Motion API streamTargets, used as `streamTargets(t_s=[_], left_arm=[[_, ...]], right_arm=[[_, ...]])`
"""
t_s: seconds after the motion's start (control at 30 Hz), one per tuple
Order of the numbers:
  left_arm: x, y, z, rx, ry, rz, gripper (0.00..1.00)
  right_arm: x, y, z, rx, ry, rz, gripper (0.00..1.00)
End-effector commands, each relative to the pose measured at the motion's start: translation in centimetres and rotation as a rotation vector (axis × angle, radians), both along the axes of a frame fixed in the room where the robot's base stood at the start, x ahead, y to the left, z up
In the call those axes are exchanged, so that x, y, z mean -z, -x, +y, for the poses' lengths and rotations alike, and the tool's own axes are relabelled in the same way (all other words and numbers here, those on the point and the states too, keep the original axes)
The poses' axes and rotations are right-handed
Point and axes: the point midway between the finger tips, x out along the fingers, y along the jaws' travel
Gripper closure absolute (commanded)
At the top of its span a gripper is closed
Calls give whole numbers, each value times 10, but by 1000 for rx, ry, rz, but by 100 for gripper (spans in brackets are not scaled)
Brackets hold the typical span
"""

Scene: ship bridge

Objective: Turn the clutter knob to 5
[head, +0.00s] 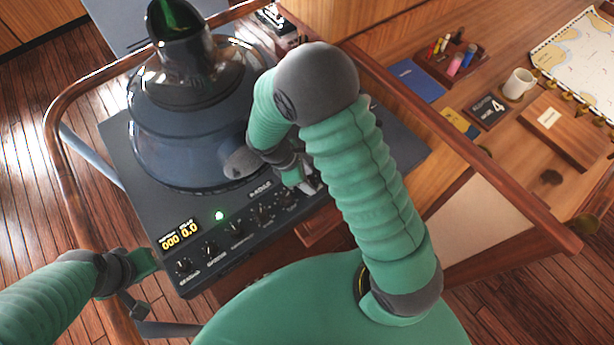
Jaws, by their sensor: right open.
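The dark radar console (147,200) has a row of small black knobs along its front edge, with labels too small to read. I cannot tell which one is the clutter knob. One knob (237,228) sits mid-row, and another (263,212) is further right. My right gripper (305,187) is open over the right end of the knob row, near the rightmost visible knob (287,198). The arm and gripper hide that part of the panel, so contact is unclear. My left gripper (148,262) is low at the left, beside the console's front-left corner; its fingers are not clear.
A domed radar hood (190,130) stands on the console. A yellow display (178,236) reads 000 and 0.0, beside a green light (219,215). A wooden rail (60,110) surrounds the console. A chart desk at right holds a white mug (518,83) and a plaque (488,111) showing 4.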

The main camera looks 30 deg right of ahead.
Motion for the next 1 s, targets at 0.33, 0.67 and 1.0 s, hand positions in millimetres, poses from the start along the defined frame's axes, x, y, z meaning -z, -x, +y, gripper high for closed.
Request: streamTargets(t_s=[0.33, 0.67, 1.0], left_arm=[[0, 0, 0, 0, 0, 0, 64], [0, 0, 0, 0, 0, 0, 64], [-6, 0, 0, 0, 0, 0, 64]], right_arm=[[0, 0, 1, 0, 0, 0, 89], [-1, -1, 1, 4, -1, -3, 100], [-3, -4, 1, 120, -2, -7, 100]])
